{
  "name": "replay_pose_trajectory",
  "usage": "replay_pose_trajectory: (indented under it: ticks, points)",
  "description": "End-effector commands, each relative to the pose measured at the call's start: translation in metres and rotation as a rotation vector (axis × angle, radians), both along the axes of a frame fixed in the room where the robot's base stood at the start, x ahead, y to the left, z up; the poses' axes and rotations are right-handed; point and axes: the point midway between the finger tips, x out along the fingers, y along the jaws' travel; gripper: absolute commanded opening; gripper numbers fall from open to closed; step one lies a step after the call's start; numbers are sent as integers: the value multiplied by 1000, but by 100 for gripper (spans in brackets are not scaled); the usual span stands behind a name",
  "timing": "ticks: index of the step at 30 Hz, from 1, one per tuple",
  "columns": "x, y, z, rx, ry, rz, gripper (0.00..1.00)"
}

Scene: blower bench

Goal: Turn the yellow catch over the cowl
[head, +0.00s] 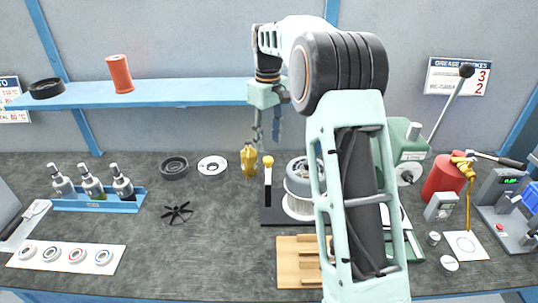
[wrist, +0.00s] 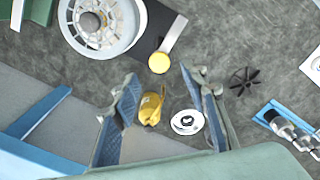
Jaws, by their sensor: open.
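The catch (head: 267,172) is a pale lever with a yellow tip. It lies on a dark base plate just left of the blower in the head view. In the wrist view the catch (wrist: 172,37) lies beside the round cowl (wrist: 127,22), not across its face. The grey and white blower with the cowl (head: 297,205) is partly hidden by my arm in the head view. My gripper (head: 267,130) is open and empty, raised above the back of the bench. In the wrist view the yellow tip shows beyond the gap between the fingers (wrist: 160,82).
A yellow bottle-like object (head: 249,160) and a white ring (head: 212,167) stand behind and left of the catch. A blue shelf (head: 180,94) runs along the wall near my gripper. A wooden block (head: 290,262) lies in front. The bench between the black fan wheel (head: 177,212) and blower is clear.

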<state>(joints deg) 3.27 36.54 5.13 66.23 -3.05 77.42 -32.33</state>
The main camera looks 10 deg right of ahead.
Motion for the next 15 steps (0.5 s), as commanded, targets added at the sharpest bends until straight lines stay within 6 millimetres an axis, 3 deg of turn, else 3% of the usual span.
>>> replay_pose_trajectory:
  ticks: [6, 15]
  points:
    - [-1, 0, -40, 0, 2, -1, 40]
    - [0, 0, -62, -1, -1, -1, 40]
